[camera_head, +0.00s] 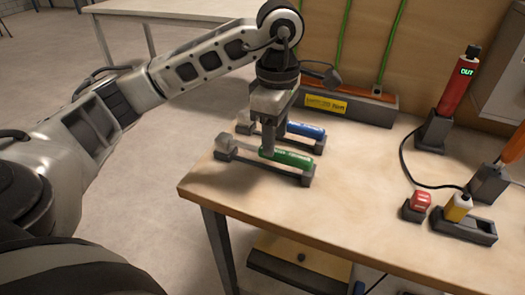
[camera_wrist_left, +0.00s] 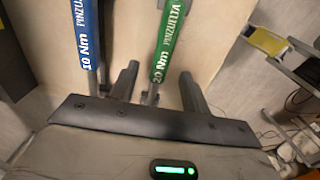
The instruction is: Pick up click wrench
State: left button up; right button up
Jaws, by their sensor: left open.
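Two click wrenches lie on dark rests on the wooden bench. The green-handled wrench (camera_head: 288,158) is nearer; the left wrist view shows its handle (camera_wrist_left: 170,40) marked 20 Nm. The blue-handled wrench (camera_head: 304,131) lies behind it; its handle (camera_wrist_left: 86,35) reads 10 Nm in the left wrist view. My left gripper (camera_head: 268,150) points down over the green wrench. In the left wrist view, its open fingers (camera_wrist_left: 158,82) stand on either side of the green wrench; contact cannot be told. The gripper partly hides the green wrench in the head view. My right gripper is not in view.
A long grey box (camera_head: 350,106) with a yellow label stands behind the wrenches. A red tool (camera_head: 458,82) with a lit display stands in a dark holder at right. A red-capped block (camera_head: 417,204) and a yellow item (camera_head: 458,207) in a dark tray sit front right. The middle bench is clear.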

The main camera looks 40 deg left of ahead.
aim_at(262, 153)
pick_arm(q)
notch_tip(262, 153, down, 3)
jog(key=shift+a+f, duration=0.1)
grip_shut()
dwell(0.3)
